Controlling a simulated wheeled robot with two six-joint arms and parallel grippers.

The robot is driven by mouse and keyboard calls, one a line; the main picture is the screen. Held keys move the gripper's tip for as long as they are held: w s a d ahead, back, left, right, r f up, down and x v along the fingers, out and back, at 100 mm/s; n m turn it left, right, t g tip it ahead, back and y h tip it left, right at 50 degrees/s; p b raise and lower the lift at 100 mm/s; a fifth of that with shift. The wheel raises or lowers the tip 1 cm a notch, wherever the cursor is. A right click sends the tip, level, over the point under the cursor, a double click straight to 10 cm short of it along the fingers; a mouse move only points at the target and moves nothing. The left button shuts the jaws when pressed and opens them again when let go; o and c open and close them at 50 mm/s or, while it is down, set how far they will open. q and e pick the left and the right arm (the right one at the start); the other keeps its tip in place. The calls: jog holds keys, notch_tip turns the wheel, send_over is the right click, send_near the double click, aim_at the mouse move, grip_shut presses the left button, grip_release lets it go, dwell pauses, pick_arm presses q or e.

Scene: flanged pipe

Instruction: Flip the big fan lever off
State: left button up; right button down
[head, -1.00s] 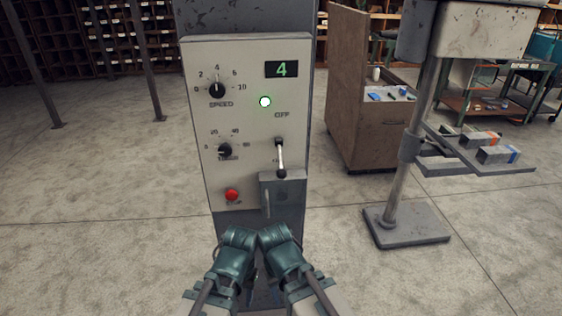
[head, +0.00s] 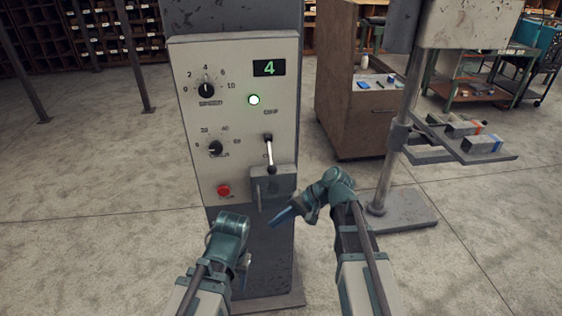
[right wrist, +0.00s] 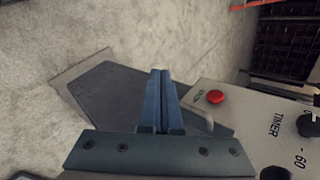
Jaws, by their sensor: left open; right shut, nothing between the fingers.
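The control panel (head: 188,150) stands upright on a grey column. The fan lever (head: 270,152) is a light rod on the panel's right side, with dark ends. The label OFF is above it. A grey box (head: 284,186) with a handle sits just below the lever. My right gripper (head: 278,220) is shut and empty, below and in front of the box, apart from the lever. Its blue fingers (right wrist: 158,100) are together in the right wrist view, where the lever does not show. My left gripper (head: 240,280) is low before the column; its fingers are partly hidden.
A stand with a shelf (head: 470,150) is at the right. Floor at left is clear.

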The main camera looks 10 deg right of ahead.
aim_at(270, 155)
jog(key=w+d+r+m+t+y+p, duration=0.1)
jog(key=w+d+r+m+t+y, duration=0.3)
jog(key=w+d+r, duration=0.4)
jog(key=d+r+m+t, duration=0.1)
jog(key=d+r, duration=0.3)
jog(key=shift+w+r+m+t+y+p, duration=0.3)
jog(key=shift+w+t+p, duration=0.05)
jog(key=shift+w+t, duration=0.05)
jog(key=b+x, duration=0.3)
jog(key=x, duration=0.7)
jog(key=s, duration=0.1)
jog(key=s+r+p, duration=0.1)
jog(key=s+a+p, duration=0.1)
jog(key=shift+s+r, duration=0.3)
jog(key=shift+r, duration=0.1)
jog(key=shift+d, duration=0.1)
jog(key=shift+r+p, duration=0.1)
jog(key=shift+p, duration=0.25)
